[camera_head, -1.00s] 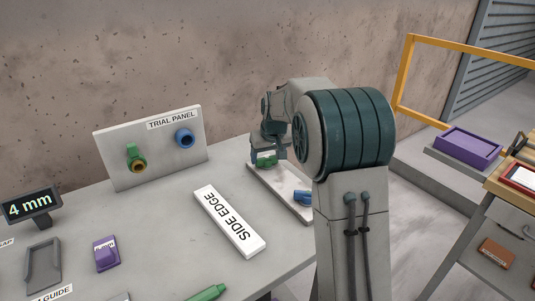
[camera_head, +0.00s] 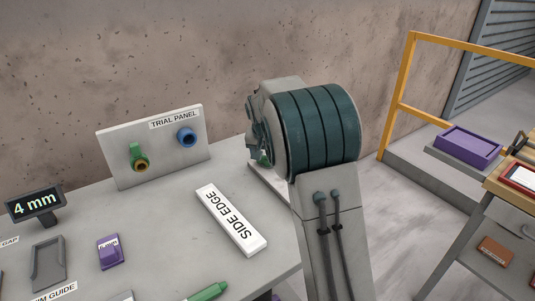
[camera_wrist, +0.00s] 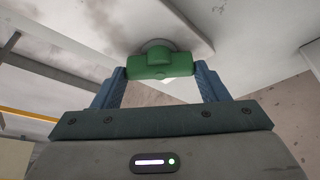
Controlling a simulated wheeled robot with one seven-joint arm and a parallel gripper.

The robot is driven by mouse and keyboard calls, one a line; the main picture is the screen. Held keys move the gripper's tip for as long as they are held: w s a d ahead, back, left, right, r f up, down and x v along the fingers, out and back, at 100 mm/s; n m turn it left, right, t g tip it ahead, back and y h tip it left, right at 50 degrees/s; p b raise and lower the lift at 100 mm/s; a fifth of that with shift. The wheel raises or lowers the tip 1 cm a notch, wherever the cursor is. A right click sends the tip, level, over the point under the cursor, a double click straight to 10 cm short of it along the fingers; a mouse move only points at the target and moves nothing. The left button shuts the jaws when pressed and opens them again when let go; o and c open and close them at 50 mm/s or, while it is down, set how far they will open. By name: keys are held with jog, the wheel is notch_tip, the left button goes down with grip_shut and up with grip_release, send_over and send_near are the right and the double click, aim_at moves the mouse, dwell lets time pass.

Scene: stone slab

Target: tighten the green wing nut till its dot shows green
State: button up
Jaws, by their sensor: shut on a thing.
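The green wing nut (camera_wrist: 160,66) is in the wrist view, between the two blue fingers of my gripper (camera_wrist: 161,72), which is shut on its wings. The nut sits against a pale round base on a pale surface. No coloured dot on it can be made out from here. In the head view only a bit of the green wing nut (camera_head: 263,160) shows beside my arm, over the pale plate (camera_head: 267,183) at the slab's right end. My arm hides the rest of the plate.
The trial panel (camera_head: 112,146) stands at the back with a green winged part (camera_head: 138,155) and a blue knob (camera_head: 186,138). A "SIDE EDGE" block (camera_head: 231,219) and a "4 mm" display (camera_head: 35,204) are on the slab. A yellow rail (camera_head: 391,103) stands to the right.

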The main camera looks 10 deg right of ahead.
jog(key=o, duration=1)
jog(key=v, duration=1.4)
jog(key=s+d+f+n+p, duration=0.1)
jog(key=s+f+n+p, duration=0.1)
jog(key=s, duration=1.3)
jog(key=s+d+f+n+g+y+p, duration=0.1)
jog(key=s+p, duration=0.4)
jog(key=s, duration=1.1)
jog(key=shift+f+n+y, duration=0.3)
jog(key=shift+f+n, duration=0.05)
jog(key=shift+n, duration=0.15)
